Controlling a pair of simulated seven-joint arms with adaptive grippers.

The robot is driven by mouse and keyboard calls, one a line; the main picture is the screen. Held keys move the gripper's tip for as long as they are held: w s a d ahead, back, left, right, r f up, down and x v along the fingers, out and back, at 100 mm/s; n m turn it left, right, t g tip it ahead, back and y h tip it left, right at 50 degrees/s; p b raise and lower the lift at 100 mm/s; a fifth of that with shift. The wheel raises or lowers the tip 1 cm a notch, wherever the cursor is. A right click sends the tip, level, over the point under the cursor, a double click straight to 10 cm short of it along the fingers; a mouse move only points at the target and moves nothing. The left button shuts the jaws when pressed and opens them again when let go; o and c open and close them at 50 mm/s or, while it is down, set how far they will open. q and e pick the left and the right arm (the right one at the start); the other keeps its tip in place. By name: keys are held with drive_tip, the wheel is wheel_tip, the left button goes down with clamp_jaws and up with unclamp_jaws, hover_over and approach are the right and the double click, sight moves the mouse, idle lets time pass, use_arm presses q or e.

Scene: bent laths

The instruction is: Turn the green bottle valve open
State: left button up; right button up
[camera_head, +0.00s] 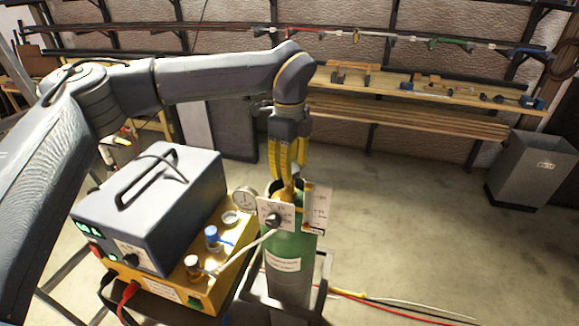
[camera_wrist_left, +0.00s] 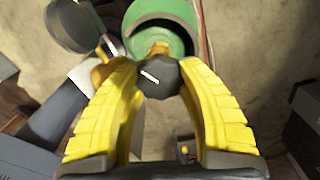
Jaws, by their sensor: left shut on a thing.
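The green bottle (camera_head: 290,250) stands upright right of the welding unit, with a white label on its front. Its green top with a dark opening shows in the left wrist view (camera_wrist_left: 160,22). The dark valve knob (camera_wrist_left: 160,77), with a white mark on it, sits between the yellow fingers of my left gripper (camera_wrist_left: 160,82). The left gripper also shows in the head view (camera_head: 287,180), pointing down at the bottle's top. It is shut on the knob. My right gripper is not in view.
A gauge (camera_head: 245,198) and a white dial plate (camera_head: 277,216) sit close to the bottle's neck. A grey power unit (camera_head: 150,205) stands on a yellow box (camera_head: 235,235) at left. Red and white hoses (camera_head: 400,305) lie on the floor; a grey bin (camera_head: 535,165) stands at right.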

use_arm(q)
drive_tip(key=o, duration=1.3)
wheel_tip(320, 180, up, 12)
